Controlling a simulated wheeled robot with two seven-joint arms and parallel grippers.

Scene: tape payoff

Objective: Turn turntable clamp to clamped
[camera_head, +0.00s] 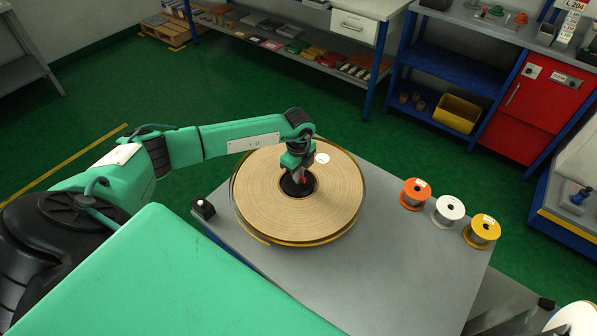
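A large tan tape roll (265,205) lies flat on the turntable, whose yellowish rim (300,243) shows at the roll's front edge. The dark round hub (297,192) sits in the middle of the roll. A small red part (304,181) shows at the hub, probably the clamp; its position cannot be read. My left gripper (299,180) points down at the hub from above, right at the red part. Its fingers are small and partly hidden, so I cannot tell if they are open or grip the red part. My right gripper is not in view.
The turntable stands on a grey table (385,270). Orange (415,193), white (448,209) and yellow (482,231) spools stand at its right. A small black box (203,209) sits at the left corner. A workbench (300,28) and red cabinet (530,105) stand behind, across green floor.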

